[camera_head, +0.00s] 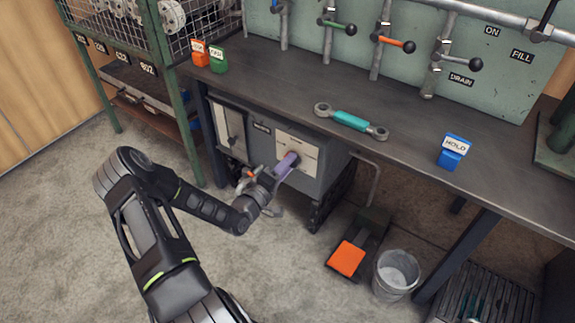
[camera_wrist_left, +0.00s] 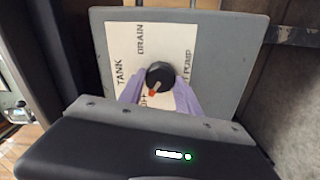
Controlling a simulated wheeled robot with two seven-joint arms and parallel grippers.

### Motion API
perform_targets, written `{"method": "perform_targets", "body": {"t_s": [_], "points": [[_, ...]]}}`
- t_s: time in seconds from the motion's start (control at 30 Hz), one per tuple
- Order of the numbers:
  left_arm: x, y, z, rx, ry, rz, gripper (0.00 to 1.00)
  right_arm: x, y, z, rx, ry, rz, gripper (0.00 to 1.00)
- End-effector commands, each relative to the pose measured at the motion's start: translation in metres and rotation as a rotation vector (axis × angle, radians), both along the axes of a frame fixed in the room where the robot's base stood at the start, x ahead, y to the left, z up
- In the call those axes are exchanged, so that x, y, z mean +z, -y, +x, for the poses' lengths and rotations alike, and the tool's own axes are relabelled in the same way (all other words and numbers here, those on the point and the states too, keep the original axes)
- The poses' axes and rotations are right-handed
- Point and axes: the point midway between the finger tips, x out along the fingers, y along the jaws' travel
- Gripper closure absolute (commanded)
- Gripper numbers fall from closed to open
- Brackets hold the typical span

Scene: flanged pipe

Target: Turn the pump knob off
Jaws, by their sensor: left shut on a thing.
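The pump knob (camera_wrist_left: 160,75) is a round black dial with an orange pointer, on a pale label plate (camera_wrist_left: 150,44) reading TANK, DRAIN and PUMP. Its pointer aims down and slightly left in the wrist view, toward lettering that looks like OFF, partly hidden by my gripper. My left gripper (camera_wrist_left: 158,88) has its purple fingers on either side of the knob and is shut on it. In the head view my left gripper (camera_head: 287,163) reaches the front of the grey pump box (camera_head: 316,178) under the bench; the knob is hidden there. My right gripper is not in view.
The bench (camera_head: 400,130) overhangs the box and carries a teal wrench (camera_head: 350,120) and a blue HOLD block (camera_head: 454,152). An orange pedal (camera_head: 346,259) and a bucket (camera_head: 395,274) stand on the floor to the right. A wire-mesh rack (camera_head: 197,140) stands at left.

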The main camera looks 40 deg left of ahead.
Motion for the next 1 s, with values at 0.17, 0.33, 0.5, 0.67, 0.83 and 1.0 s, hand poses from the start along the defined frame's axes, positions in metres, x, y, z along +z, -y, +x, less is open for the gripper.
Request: {"method": "perform_targets", "body": {"t_s": [0.17,0.33,0.5,0.67,0.83,1.0], "points": [[0.0,-0.001,0.0,0.002,0.0,-0.006,1.0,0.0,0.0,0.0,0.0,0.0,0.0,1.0],[0.0,-0.001,0.0,0.002,0.0,-0.006,0.59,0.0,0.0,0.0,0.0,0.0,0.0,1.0],[0.0,0.0,0.0,0.002,0.0,-0.005,0.45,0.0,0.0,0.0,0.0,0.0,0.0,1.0],[0.0,0.0,0.0,0.001,0.0,-0.004,0.38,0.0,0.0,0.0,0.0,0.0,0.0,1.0],[0.0,0.0,-0.001,0.001,0.0,-0.003,0.38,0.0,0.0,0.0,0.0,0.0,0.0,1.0],[0.001,0.0,-0.011,0.0,-0.001,-0.003,0.38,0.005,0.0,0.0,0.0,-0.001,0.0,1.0]]}}
